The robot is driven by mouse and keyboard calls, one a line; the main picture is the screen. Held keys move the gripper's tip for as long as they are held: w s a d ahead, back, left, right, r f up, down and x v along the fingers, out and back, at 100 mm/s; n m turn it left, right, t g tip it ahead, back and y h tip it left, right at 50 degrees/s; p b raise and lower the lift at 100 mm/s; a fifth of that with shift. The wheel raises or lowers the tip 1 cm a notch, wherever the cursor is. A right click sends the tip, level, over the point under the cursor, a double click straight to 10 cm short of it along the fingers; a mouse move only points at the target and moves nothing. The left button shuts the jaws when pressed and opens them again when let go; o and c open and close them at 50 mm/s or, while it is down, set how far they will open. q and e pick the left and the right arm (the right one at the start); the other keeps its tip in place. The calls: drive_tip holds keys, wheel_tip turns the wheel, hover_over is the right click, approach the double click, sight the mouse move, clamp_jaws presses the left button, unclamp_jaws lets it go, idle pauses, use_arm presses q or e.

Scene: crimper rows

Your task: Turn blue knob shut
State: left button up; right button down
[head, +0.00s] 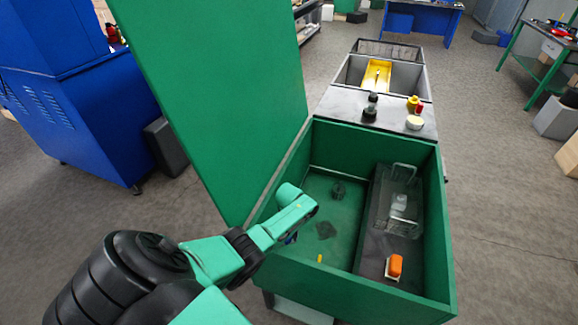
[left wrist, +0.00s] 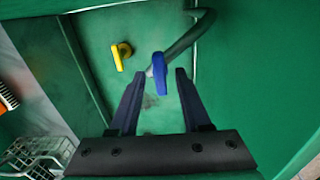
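The blue knob (left wrist: 159,78) shows in the left wrist view as an elongated handle on a grey-green pipe, against the green inner wall. My left gripper (left wrist: 162,73) is open, with its two dark fingers on either side of the knob and a gap to each. Whether the fingertips reach level with the knob is hard to tell. In the head view my left arm reaches into the open green box (head: 448,285), and its hand hides the knob's area; only a small bluish bit shows below it. My right gripper is not in view.
A yellow knob (left wrist: 121,55) sits to the left of the blue one. A wire basket (head: 398,205) and an orange object (head: 395,265) are in the box's right side. Bottles and caps stand on the surface behind.

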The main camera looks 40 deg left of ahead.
use_arm(q)
wheel_tip(320, 180, up, 6)
drive_tip(key=p, duration=0.3)
wheel_tip(320, 180, up, 8)
drive_tip(key=shift+r+p, duration=0.25)
drive_tip(key=shift+p, duration=0.05)
